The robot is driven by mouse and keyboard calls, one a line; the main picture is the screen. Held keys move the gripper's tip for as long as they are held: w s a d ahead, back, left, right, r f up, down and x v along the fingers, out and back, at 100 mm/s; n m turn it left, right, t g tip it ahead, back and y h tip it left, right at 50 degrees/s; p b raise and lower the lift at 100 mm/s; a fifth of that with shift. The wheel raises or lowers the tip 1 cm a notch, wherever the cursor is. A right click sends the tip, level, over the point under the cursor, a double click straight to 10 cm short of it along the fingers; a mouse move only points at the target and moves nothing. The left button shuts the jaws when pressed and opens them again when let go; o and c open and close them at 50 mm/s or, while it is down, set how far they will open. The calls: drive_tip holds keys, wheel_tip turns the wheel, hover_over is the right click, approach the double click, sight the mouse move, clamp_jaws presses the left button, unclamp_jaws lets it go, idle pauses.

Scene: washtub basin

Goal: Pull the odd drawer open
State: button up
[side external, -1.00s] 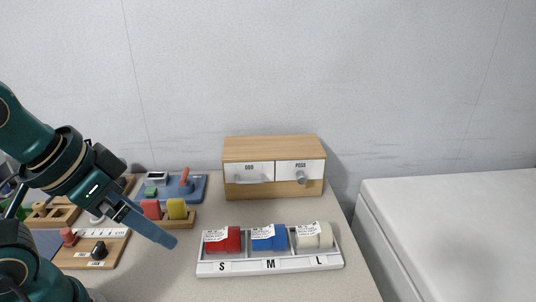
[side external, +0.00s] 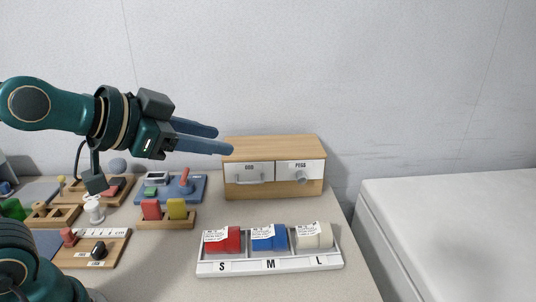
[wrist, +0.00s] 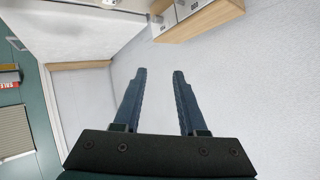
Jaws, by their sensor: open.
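A small wooden cabinet (side external: 270,148) stands against the back wall with two white drawer fronts side by side. The left one is the odd drawer (side external: 238,169), labelled ODD, with a bar handle (side external: 249,181); the right one is the PEGS drawer (side external: 299,168), with a round knob (side external: 302,177). Both look closed. My gripper (side external: 225,141) is open and empty, raised left of the cabinet at about the height of its top. In the wrist view my gripper (wrist: 159,72) shows both fingers apart, and the cabinet (wrist: 205,22) shows at the top, partly cut off.
A white tray (side external: 272,265) marked S, M, L holds red, blue and cream rolls in front of the cabinet. Several small boards stand at left, including a blue lever board (side external: 198,185) and a wooden holder (side external: 166,222) with red and yellow pieces. A white basin (side external: 450,230) is at right.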

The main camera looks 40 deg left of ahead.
drive_tip(key=w+a+r+m+t+y, duration=0.1)
drive_tip(key=w+a+t+y, duration=0.15)
drive_tip(key=w, duration=0.45)
drive_tip(key=m+t+y, duration=0.1)
drive_tip(key=m+y, duration=0.4)
hover_over(250, 183)
drive_tip(key=s, duration=0.4)
wheel_tip(250, 183, down, 8)
drive_tip(key=f, duration=0.1)
drive_tip(key=f+m, duration=0.1)
drive_tip(key=f, duration=0.2)
drive_tip(key=s+d+f+m, duration=0.1)
drive_tip(key=f, duration=0.2)
drive_tip(key=d+f+g+h, duration=0.1)
drive_tip(key=f, duration=0.2)
drive_tip(key=shift+s+d+m, duration=0.1)
drive_tip(key=shift+s+m, duration=0.2)
drive_tip(key=shift+m, duration=0.1)
drive_tip(key=shift+w+f, duration=0.1)
drive_tip(key=shift+f, duration=0.15)
drive_tip(key=shift+x, duration=2.45)
drive_tip(key=shift+r, duration=0.1)
clamp_jaws()
